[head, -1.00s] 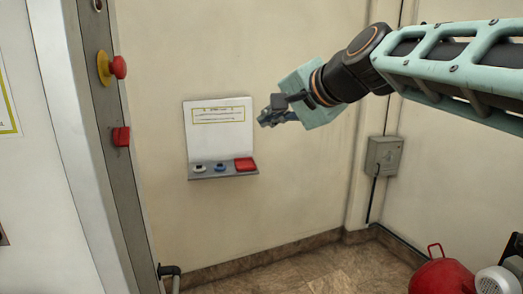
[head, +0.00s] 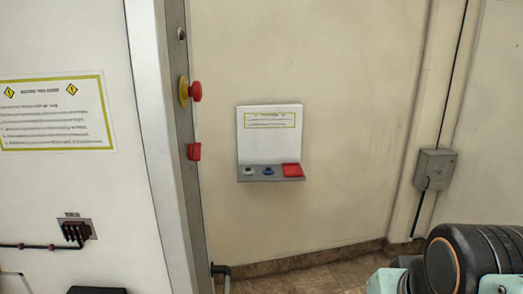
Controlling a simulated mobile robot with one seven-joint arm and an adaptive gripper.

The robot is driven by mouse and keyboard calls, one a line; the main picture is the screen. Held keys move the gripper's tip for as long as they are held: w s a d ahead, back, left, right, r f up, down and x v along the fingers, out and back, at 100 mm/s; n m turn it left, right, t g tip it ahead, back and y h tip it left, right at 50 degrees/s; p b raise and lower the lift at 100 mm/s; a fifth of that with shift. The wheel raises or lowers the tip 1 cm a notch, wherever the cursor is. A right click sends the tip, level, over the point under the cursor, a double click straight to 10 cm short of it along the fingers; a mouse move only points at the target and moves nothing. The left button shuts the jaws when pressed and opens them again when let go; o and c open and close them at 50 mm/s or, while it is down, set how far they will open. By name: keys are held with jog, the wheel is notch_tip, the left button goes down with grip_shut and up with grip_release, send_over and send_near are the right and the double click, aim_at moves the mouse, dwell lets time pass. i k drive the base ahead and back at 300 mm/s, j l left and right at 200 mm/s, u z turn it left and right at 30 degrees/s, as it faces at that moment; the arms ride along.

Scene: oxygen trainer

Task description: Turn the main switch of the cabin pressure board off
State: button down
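A small wall board (head: 270,143) with a white back panel and a grey ledge hangs on the cream wall, right of the grey door post. Another panel at the lower left has a dark red lever-like part (head: 75,232), with unreadable lettering above. My gripper is out of view; only part of my arm shows at the lower right.
A red mushroom button on a yellow base (head: 190,90) and a red box (head: 194,152) stick out from the post (head: 160,130). A grey box (head: 435,168) with a cable hangs at right. The wall before the board is clear.

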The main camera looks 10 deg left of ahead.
aim_at(194, 149)
jog(key=u, duration=1.2)
